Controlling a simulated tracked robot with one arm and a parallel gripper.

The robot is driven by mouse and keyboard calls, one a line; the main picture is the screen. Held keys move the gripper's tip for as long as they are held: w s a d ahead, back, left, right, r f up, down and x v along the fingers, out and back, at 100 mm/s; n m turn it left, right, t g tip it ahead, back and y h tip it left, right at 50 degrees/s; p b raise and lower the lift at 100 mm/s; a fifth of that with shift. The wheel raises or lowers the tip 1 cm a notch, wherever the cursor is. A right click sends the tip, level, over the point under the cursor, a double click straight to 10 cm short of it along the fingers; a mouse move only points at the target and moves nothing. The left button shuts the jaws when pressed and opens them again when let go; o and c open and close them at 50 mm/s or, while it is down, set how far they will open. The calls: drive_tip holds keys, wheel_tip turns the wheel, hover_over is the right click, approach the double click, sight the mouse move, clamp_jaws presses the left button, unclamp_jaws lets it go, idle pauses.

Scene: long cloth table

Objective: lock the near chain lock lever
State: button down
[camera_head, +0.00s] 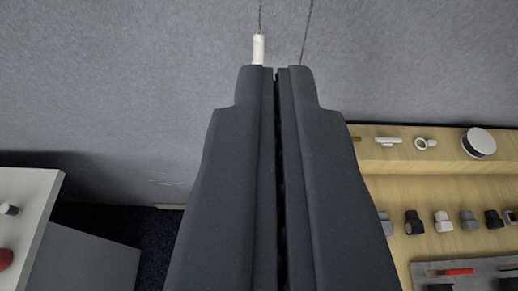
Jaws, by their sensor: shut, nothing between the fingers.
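My gripper (275,72) fills the middle of the view, its two dark fingers side by side and shut with nothing between them. Its tips point up the picture toward a grey wall. A white pull (258,48) on a thin chain hangs just beyond the left fingertip; whether they touch I cannot tell. A second thin chain (306,32) runs down behind the right fingertip, its lower end hidden. I cannot make out the near chain lock lever for sure; it may be hidden by my fingers or out of view.
At right, a wooden board (390,165) bears a round white-topped knob (478,143), small white fittings and a row of several grey, black and white knobs. A grey panel with a red-handled part (455,272) is below. A white surface (25,190) is at left. The grey wall (130,70) is mostly bare.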

drive_tip(key=w+a+f+g+p, duration=0.1)
drive_tip(key=w+f, duration=0.5)
drive_tip(key=f, duration=0.5)
drive_tip(key=w+a+f+g+p, duration=0.1)
drive_tip(key=w+f+g, duration=0.1)
drive_tip(key=w+f, duration=0.4)
drive_tip(key=w+a+f+g+h+p, duration=0.1)
drive_tip(key=w+f, duration=0.5)
drive_tip(key=f, duration=1)
drive_tip(key=shift+w+f+n+g, duration=0.3)
drive_tip(key=shift+w+n+g, duration=0.1)
drive_tip(key=shift+g, duration=0.3)
drive_tip(key=shift+f, duration=0.1)
drive_tip(key=s+f+p+x, duration=0.1)
drive_tip(key=s+f+x, duration=0.1)
drive_tip(key=x, duration=1)
drive_tip(key=shift+w+d+f, duration=0.15)
drive_tip(key=shift+w+d, duration=0.05)
drive_tip(key=shift+w, duration=0.05)
